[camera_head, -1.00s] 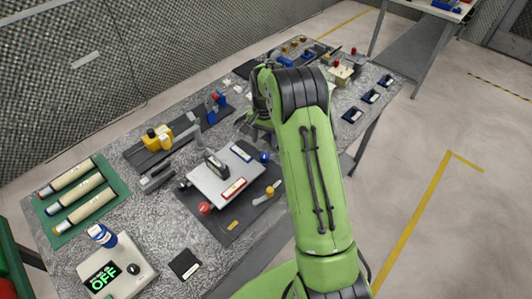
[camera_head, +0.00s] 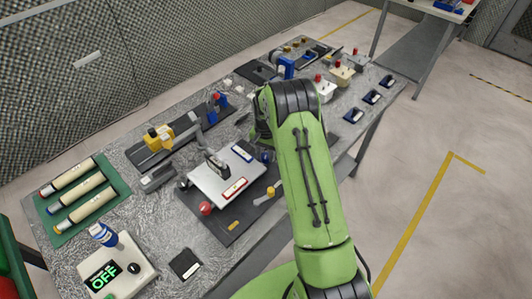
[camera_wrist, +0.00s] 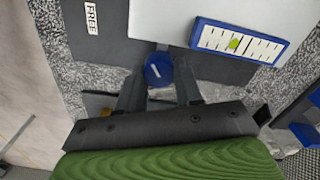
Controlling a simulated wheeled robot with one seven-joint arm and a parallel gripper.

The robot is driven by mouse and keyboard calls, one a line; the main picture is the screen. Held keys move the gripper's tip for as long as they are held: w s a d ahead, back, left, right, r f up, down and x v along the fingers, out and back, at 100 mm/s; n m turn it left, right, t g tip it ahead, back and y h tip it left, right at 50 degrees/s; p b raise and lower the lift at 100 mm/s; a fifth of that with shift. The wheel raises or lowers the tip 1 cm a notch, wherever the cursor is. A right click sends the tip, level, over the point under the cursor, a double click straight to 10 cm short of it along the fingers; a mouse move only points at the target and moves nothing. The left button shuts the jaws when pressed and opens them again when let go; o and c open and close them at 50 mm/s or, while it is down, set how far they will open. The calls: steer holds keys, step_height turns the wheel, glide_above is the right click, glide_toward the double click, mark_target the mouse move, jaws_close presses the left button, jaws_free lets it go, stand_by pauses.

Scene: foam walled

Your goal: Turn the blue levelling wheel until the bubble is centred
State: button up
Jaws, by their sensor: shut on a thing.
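The blue levelling wheel (camera_wrist: 159,70) is between the two fingertips of my gripper (camera_wrist: 160,78), which is shut on it; a white mark shows on its face. In the head view the wheel (camera_head: 265,157) is partly visible beside my arm, at the corner of the white plate (camera_head: 212,189). A blue-framed bubble level (camera_wrist: 240,42) lies on the plate near the wheel; it also shows in the head view (camera_head: 241,152). Its green bubble (camera_wrist: 233,44) looks slightly left of the middle in the wrist view. My fingers are largely hidden in the head view.
The plate also carries a red-framed level (camera_head: 234,188) and a dark upright piece (camera_head: 216,163). A label reading FREE (camera_wrist: 91,17) lies close to the gripper.

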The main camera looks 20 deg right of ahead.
mark_target(267, 155)
steer(key=shift+c, duration=0.4)
steer(key=m+b, duration=0.2)
steer(key=m, duration=0.2)
steer(key=shift+m, duration=0.3)
steer(key=m+b, duration=0.1)
steer(key=m, duration=0.3)
steer(key=shift+s, duration=0.1)
steer(key=shift+r+m, duration=0.1)
steer(key=shift+m, duration=0.2)
steer(key=o, duration=1)
steer(key=shift+o, duration=0.2)
step_height(267, 155, up, 16)
steer(key=p, duration=0.1)
steer(key=shift+f, duration=0.2)
